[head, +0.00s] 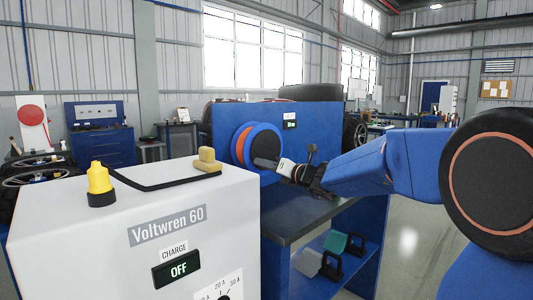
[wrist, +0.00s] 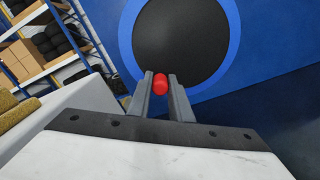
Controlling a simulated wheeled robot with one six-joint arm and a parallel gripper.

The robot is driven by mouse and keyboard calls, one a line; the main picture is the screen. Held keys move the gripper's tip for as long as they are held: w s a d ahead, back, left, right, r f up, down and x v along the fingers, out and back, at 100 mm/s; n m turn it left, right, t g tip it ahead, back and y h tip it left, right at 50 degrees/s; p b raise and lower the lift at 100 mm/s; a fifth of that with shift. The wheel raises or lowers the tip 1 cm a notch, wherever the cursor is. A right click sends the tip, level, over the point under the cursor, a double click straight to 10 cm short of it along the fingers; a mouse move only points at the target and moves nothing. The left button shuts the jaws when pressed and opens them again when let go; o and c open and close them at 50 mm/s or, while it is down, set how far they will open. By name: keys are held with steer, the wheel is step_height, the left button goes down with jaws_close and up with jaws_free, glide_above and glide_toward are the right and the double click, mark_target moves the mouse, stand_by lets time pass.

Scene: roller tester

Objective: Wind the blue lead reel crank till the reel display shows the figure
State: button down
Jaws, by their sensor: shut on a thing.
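The blue-rimmed reel (head: 265,140) stands on the blue panel in the head view, an orange ring behind it. In the wrist view its blue rim (wrist: 233,40) surrounds a dark disc. My gripper (wrist: 160,80) is shut on a red knob (wrist: 160,86), seen between the two fingertips in front of the disc. The crank arm behind the knob cannot be made out. In the head view my gripper (head: 270,163) reaches the reel from the right. A small display (head: 289,124) on the panel top shows green figures too small to read.
A blue bench (head: 300,215) with a lower shelf lies below my arm. Open floor (head: 410,240) is at the right.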

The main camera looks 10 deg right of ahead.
mark_target(257, 142)
steer(key=shift+r, duration=0.1)
steer(key=shift+s+a+r+m, duration=0.2)
steer(key=shift+r+m, duration=0.35)
steer(key=shift+m, duration=0.65)
steer(key=shift+s+a+r+m, duration=0.1)
steer(key=shift+a+r+m, duration=0.15)
steer(key=shift+r+m, duration=0.65)
steer(key=shift+f+m, duration=0.3)
steer(key=shift+f, duration=0.05)
steer(key=shift+r+m, duration=0.55)
steer(key=shift+m, duration=0.35)
steer(key=shift+r+m, duration=0.4)
steer(key=shift+m, duration=0.35)
steer(key=shift+r+m, duration=0.35)
steer(key=shift+m, duration=0.4)
steer(key=shift+w+d+r+m, duration=0.15)
steer(key=shift+r+m, duration=0.2)
steer(key=shift+m, duration=0.45)
steer(key=shift+w+d+r+m, duration=0.15)
steer(key=shift+r+m, duration=0.25)
steer(key=shift+m, duration=0.4)
steer(key=shift+d+r+m, duration=0.15)
steer(key=shift+r+m, duration=0.2)
steer(key=shift+m, duration=0.45)
